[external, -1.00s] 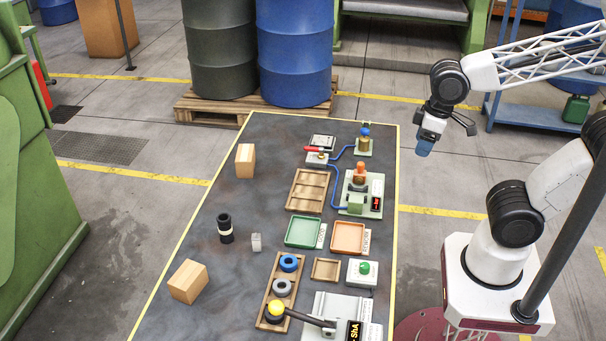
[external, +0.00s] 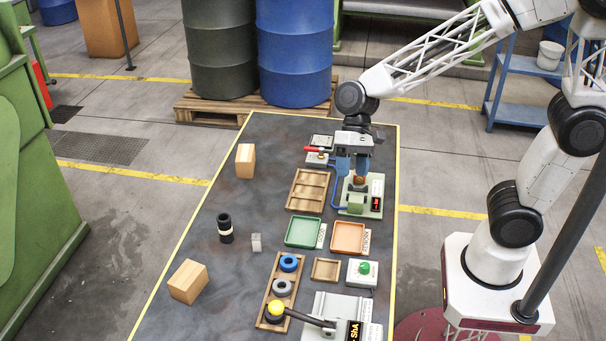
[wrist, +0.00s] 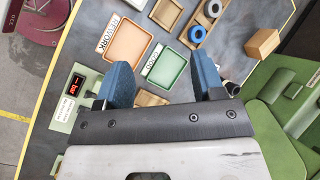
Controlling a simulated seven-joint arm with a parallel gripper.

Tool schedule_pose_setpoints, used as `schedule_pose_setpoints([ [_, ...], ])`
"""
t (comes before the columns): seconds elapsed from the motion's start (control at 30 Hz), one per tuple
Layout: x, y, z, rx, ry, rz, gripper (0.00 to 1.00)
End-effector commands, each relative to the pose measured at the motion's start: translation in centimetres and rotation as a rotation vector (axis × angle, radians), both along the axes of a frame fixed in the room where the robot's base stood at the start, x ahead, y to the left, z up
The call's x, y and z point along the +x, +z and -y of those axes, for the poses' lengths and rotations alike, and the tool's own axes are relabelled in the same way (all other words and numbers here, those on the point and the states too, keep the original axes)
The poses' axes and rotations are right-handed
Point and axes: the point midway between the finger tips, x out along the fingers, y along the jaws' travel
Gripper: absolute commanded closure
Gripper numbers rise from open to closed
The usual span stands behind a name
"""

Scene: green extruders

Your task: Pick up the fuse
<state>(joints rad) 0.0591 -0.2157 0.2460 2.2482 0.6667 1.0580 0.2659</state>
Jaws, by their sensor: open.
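A black cylinder with a pale band (external: 226,229), which looks like the fuse, stands upright on the left half of the dark table. In the wrist view it shows partly behind the right-hand finger (wrist: 231,88). My gripper (external: 352,178) is open, with two blue fingers, above the green fixture at the table's right side. It is well away from the cylinder, farther back and to the right. In the wrist view nothing is held between the fingers (wrist: 160,66).
Nearby are a wooden rack (external: 291,190), a green tray (external: 289,240) and an orange tray (external: 347,251).

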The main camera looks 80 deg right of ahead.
Motion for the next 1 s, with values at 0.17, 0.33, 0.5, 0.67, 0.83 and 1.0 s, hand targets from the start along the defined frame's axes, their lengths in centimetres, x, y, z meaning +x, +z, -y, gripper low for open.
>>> schedule_pose_setpoints([
  [0.17,3.7,-2.1,-0.7,0.096,-0.108,-0.088,0.38],
  [0.33,7.1,-4.2,-1.3,0.184,-0.214,-0.171,0.38],
  [0.5,10.5,-6.5,-1.7,0.273,-0.321,-0.253,0.38],
  [0.67,13.7,-9.0,-1.9,0.354,-0.424,-0.331,0.38],
  [0.83,17.0,-11.9,-1.9,0.440,-0.532,-0.412,0.38],
  [1.0,20.1,-15.0,-1.7,0.522,-0.637,-0.491,0.38],
])
